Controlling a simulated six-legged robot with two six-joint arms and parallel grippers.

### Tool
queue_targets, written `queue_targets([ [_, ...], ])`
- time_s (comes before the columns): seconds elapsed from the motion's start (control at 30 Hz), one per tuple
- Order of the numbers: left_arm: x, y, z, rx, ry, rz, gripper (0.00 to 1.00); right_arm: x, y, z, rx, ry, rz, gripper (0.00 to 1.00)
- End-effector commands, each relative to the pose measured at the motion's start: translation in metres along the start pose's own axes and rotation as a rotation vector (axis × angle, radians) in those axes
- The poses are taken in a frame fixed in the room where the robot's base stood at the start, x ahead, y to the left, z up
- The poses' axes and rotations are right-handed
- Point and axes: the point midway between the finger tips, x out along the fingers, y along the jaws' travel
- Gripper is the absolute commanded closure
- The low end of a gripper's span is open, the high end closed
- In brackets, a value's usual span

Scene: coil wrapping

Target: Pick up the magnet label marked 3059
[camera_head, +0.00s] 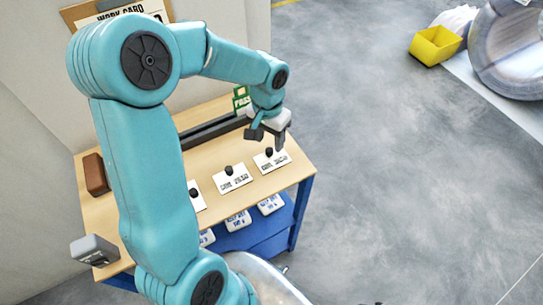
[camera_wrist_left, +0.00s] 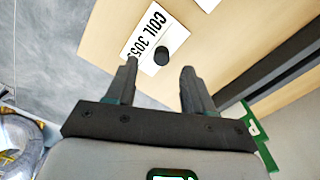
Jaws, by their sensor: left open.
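The label marked COIL 305 and a last digit that looks like 9 is a white card (camera_wrist_left: 148,32) with a black knob (camera_wrist_left: 161,53), in the left wrist view. In the head view it appears to be the rightmost card (camera_head: 279,162) on the wooden table top. My left gripper (camera_head: 268,140) is open and empty above that card. In the left wrist view the knob lies just beyond and between the fingertips (camera_wrist_left: 159,72), apart from them. The left finger is close to the card's last digit. My right gripper is not in view.
The wooden table (camera_head: 228,203) also holds a middle card (camera_head: 233,181) and another card (camera_head: 198,202) partly behind my arm. A dark rail (camera_head: 212,130) runs behind, near a green sign (camera_head: 241,97). A blue lower shelf (camera_head: 240,238) holds several white pieces.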

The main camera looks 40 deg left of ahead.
Motion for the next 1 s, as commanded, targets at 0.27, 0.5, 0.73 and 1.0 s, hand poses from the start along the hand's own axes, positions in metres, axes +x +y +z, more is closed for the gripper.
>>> queue_targets([
  [0.27, 0.041, -0.003, 0.001, 0.0, -0.004, 0.0, 0.47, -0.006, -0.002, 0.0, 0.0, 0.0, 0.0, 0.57],
  [0.5, 0.045, -0.003, 0.001, -0.001, -0.001, 0.001, 0.47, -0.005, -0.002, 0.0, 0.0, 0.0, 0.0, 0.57],
  [0.73, 0.045, -0.003, 0.001, -0.001, -0.001, 0.0, 1.0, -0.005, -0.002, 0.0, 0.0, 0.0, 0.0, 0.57],
  [1.0, 0.044, -0.003, 0.001, 0.0, 0.0, 0.0, 1.0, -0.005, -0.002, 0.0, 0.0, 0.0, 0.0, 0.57],
])
